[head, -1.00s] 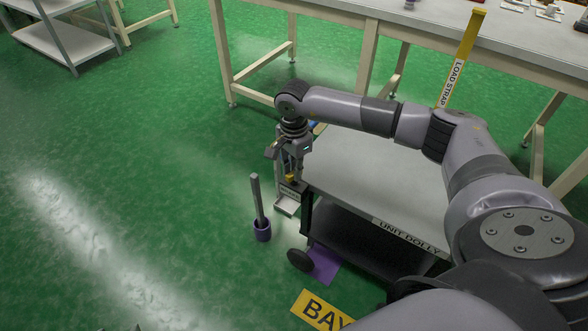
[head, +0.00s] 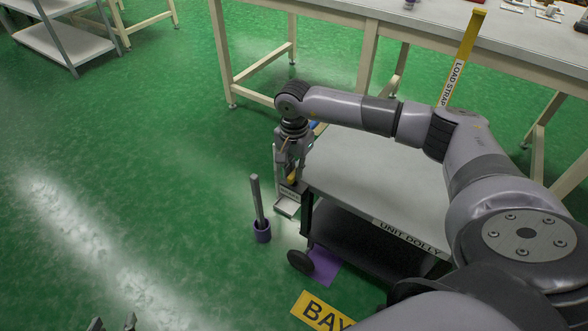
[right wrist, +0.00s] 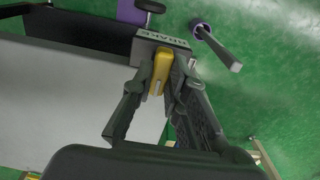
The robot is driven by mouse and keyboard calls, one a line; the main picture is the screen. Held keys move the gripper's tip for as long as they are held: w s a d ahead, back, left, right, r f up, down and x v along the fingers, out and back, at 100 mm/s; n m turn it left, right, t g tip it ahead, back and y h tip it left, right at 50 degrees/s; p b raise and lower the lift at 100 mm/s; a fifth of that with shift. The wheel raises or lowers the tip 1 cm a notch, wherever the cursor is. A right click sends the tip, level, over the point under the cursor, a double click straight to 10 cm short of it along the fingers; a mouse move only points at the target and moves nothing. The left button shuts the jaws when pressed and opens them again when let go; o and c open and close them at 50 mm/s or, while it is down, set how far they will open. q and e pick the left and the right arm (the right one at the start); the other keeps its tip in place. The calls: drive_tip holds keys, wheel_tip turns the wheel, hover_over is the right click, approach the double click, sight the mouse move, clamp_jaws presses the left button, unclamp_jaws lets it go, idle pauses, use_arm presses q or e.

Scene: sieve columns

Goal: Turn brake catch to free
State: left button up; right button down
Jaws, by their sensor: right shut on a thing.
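The yellow brake catch (head: 293,177) is at the left end of the dolly, above a plate marked BRAKE (right wrist: 165,39). In the right wrist view the catch (right wrist: 161,68) stands between the dark fingers of my right gripper (right wrist: 163,78), which is shut on it. In the head view my right gripper (head: 291,170) points down at the dolly's corner and partly hides the catch. My left gripper (head: 113,325) shows only its two fingertips at the bottom edge, apart with nothing between them.
The unit dolly (head: 365,165) has a bare grey top. A purple cup with a grey bar (head: 262,232) stands on the floor beside it. A yellow BAY sign (head: 320,311) lies in front.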

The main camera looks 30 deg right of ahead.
sight(294, 173)
drive_tip(key=c, duration=1.6)
unclamp_jaws()
wheel_tip(294, 173, up, 12)
drive_tip(key=shift+r, duration=0.1)
